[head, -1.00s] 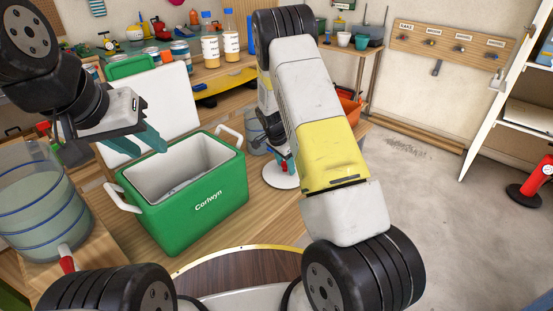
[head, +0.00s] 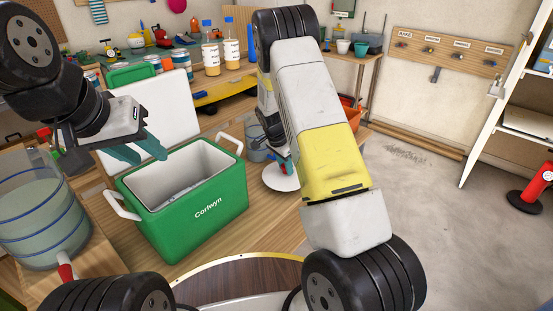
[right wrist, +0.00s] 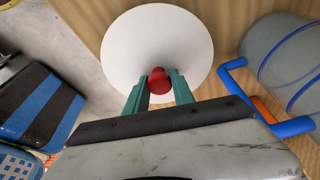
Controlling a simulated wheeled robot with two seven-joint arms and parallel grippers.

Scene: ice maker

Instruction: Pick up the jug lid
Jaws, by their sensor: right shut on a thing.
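The jug lid is a white disc with a red knob; in the right wrist view the lid (right wrist: 125,45) lies in front of my fingers. It also shows in the head view (head: 279,180), partly behind my right arm. My right gripper (right wrist: 158,84) is shut on the red knob, one teal finger on each side. In the head view the right gripper (head: 281,160) is mostly hidden by the arm. I cannot tell whether the lid touches the table. My left gripper (head: 140,152) is open and empty above the green cooler's left side.
The green cooler (head: 200,217) stands open on the wooden table. A grey jug with a blue handle (right wrist: 285,55) stands beside the lid. A clear dispenser with a red tap (head: 40,225) is at the left. An orange bin (head: 350,112) is behind my right arm.

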